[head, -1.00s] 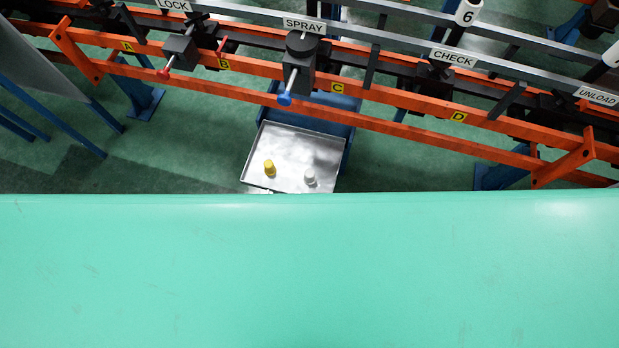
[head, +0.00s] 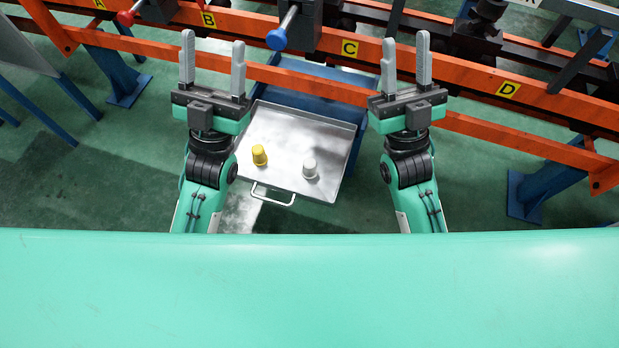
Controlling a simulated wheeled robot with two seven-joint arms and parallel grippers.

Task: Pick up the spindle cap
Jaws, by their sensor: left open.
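Two small caps stand on a metal tray (head: 290,133) in the head view. One is a yellow cap (head: 259,155) left of the tray's middle. The other is a white or pale grey cap (head: 310,168) to its right. The frames do not show which one is the spindle cap. My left gripper (head: 212,70) is open and empty, beyond and left of the yellow cap. My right gripper (head: 404,66) has its two fingers apart with nothing between them, to the right of the tray. Neither gripper touches a cap.
The tray has a front handle (head: 273,194) and a blue support (head: 318,84) behind it. An orange rail (head: 375,52) with markers A to D crosses behind the tray. A blue-tipped spindle (head: 277,39) hangs above the tray's far side.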

